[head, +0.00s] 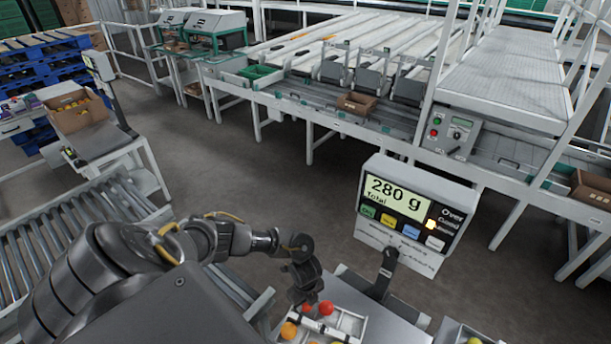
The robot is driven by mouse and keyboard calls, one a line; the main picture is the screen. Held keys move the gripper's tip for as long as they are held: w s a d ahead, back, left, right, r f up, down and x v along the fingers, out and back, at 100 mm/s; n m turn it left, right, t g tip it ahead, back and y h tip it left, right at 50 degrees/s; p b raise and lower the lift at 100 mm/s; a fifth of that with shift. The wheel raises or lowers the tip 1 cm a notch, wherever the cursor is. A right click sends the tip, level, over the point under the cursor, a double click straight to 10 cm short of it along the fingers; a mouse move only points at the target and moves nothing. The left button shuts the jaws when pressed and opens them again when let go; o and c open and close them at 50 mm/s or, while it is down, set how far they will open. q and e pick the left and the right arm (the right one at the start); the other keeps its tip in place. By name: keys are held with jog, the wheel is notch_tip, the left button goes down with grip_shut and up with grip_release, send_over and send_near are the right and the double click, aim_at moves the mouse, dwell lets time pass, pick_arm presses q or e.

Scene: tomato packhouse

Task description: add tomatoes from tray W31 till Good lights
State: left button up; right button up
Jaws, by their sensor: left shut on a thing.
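My left gripper (304,298) reaches down over a white tray (350,322) at the bottom centre. It is shut on what looks like a red tomato (307,309), partly hidden by the fingers. Another red tomato (326,308) shows just right of the fingers, and an orange tomato (289,330) sits at the tray's left. The scale display (399,194) reads "280 g Total". No W31 label is readable. My right gripper is out of view.
A second container (455,333) with a yellow-green item is cut off at the bottom right. The display's dark post (384,272) stands close right of the gripper. A roller conveyor (75,235) lies left; open floor (250,170) lies beyond.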

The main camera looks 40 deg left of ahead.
pick_arm(q)
jog(key=shift+f, duration=0.45)
jog(key=o, duration=0.8)
jog(key=c, duration=0.3)
jog(key=shift+r, duration=0.15)
notch_tip(320, 180, up, 7)
jog(key=p, duration=0.6)
jog(key=shift+p, duration=0.35)
jog(key=shift+s, duration=0.15)
